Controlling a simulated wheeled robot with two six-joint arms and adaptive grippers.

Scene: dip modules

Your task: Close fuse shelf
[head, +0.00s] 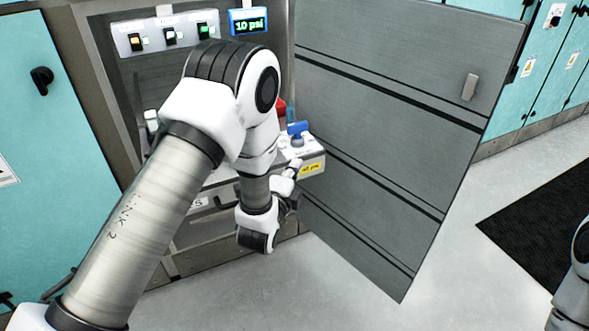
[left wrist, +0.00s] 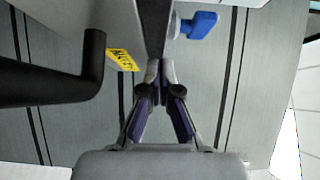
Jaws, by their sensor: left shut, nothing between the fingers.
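A pale shelf front with a yellow label (head: 311,169) and a blue valve handle (head: 298,128) juts out of the open cabinet. Below it, a white label ending in "S" (head: 199,203) shows on a lower front, mostly hidden by my left arm; I cannot tell how far that part stands out. My left gripper (head: 294,172) is at the shelf's front, shut and empty. In the left wrist view its fingertips (left wrist: 160,66) are close to a grey edge (left wrist: 155,28), contact unclear. A black bar handle (left wrist: 95,60) is left of them. My right gripper is out of view.
The large grey cabinet door (head: 400,110) stands open to the right, close beside the shelf. A switch panel (head: 170,33) and a "10 psi" display (head: 249,21) are above. A black mat (head: 540,225) lies on the clear floor at right.

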